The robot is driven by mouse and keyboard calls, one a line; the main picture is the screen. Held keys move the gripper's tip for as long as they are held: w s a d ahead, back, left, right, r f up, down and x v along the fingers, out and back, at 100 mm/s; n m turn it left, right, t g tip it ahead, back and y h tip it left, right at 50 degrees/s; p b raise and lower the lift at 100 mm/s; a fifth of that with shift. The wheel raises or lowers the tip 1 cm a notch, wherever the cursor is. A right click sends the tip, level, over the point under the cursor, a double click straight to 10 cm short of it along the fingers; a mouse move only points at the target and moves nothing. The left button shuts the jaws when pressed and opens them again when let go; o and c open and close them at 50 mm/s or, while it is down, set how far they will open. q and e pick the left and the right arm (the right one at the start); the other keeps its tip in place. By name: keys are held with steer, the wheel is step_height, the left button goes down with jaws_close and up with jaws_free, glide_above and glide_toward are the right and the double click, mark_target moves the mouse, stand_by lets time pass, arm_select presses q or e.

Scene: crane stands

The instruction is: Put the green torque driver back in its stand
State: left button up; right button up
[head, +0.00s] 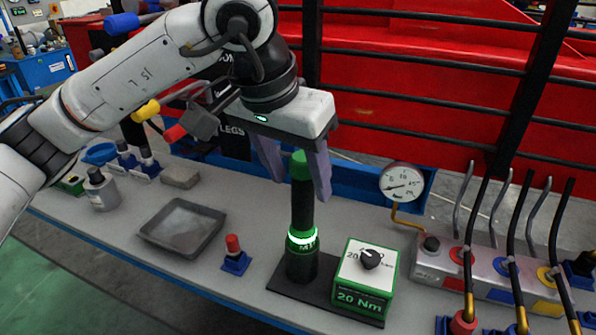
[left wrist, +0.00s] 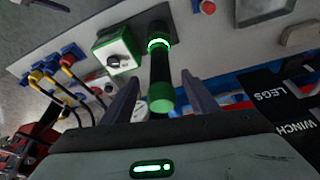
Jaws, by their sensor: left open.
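The green torque driver (head: 302,205) is a black shaft with a green top cap and stands upright, its lower end in a dark cylindrical stand (head: 301,266) with a glowing green ring. The stand is on a black base plate beside a green-and-white box marked 20 Nm (head: 364,280). My left gripper (head: 296,190) is above, pointing down, with its fingers apart on either side of the driver's top. In the left wrist view the driver's green cap (left wrist: 160,97) shows between the two open fingers. Contact with the fingers cannot be told. My right gripper is not in view.
A grey tray (head: 160,242) and a small red-topped blue holder (head: 235,254) are to the left on the bench. A pressure gauge (head: 401,184) and a row of levers (head: 500,260) are to the right. A red machine with black rails stands behind.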

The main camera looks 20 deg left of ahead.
arm_select(q)
steer(key=shift+r, duration=0.15)
steer(key=shift+p+v, duration=0.8)
steer(key=shift+v, duration=0.4)
steer(key=shift+p+v, duration=0.65)
steer(key=shift+v, duration=0.6)
